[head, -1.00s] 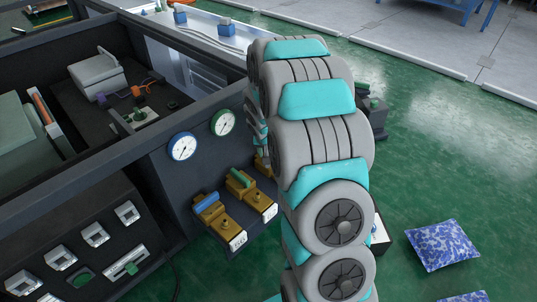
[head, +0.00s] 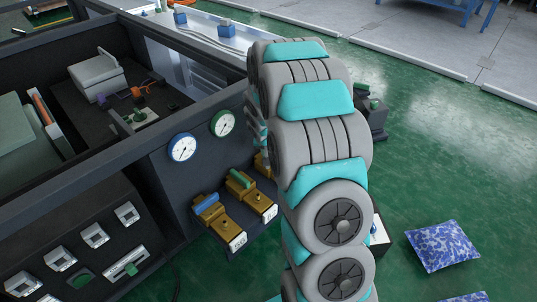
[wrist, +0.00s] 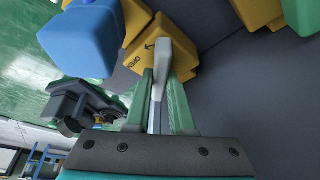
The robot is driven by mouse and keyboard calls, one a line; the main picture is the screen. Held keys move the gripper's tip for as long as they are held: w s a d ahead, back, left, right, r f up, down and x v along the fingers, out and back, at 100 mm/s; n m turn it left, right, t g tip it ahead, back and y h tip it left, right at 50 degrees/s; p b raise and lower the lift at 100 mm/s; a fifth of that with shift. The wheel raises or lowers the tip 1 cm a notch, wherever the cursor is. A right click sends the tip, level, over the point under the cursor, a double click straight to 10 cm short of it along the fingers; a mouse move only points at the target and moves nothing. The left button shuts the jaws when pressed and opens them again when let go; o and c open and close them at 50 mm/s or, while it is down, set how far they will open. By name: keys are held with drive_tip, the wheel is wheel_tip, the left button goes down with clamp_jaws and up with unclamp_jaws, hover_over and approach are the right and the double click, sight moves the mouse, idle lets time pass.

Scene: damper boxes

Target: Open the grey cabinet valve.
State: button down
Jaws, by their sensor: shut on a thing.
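In the wrist view, the grey valve has a yellow body (wrist: 141,35) with an arrow and lettering, and a pale grey lever (wrist: 166,58). My gripper (wrist: 162,76) has its green fingers on either side of the lever and is shut on it. The lever runs down between the fingers. In the head view, my arm hides the gripper and most of what lies behind it. A sliver of yellow (head: 262,165) shows at the arm's left edge.
A blue block-like part (wrist: 78,42) is close left of the grey lever in the wrist view. Valves with a blue handle (head: 207,203) and a green handle (head: 241,179) sit on the cabinet front, below two gauges (head: 183,148). A patterned blue cushion (head: 443,245) lies on the floor.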

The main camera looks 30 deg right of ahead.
drive_tip(key=shift+r+p, duration=0.1)
drive_tip(key=shift+p, duration=0.35)
drive_tip(key=shift+r+n+y+p, duration=0.2)
drive_tip(key=shift+n+y+p, duration=0.2)
drive_tip(key=shift+n+p, duration=0.8)
drive_tip(key=n+y+p, duration=0.1)
drive_tip(key=n+p, duration=0.1)
drive_tip(key=p, duration=0.2)
drive_tip(key=shift+t, duration=0.3)
drive_tip(key=n+y+p, duration=0.1)
drive_tip(key=n+p, duration=0.2)
drive_tip(key=shift+d+f+n, duration=0.1)
drive_tip(key=shift+f+n, duration=0.05)
drive_tip(key=shift+n, duration=0.15)
drive_tip(key=shift+w+f+n+y+p, duration=0.1)
drive_tip(key=shift+n+y+p, duration=0.35)
drive_tip(key=shift+n, duration=0.85)
drive_tip(key=c, duration=0.8)
unclamp_jaws()
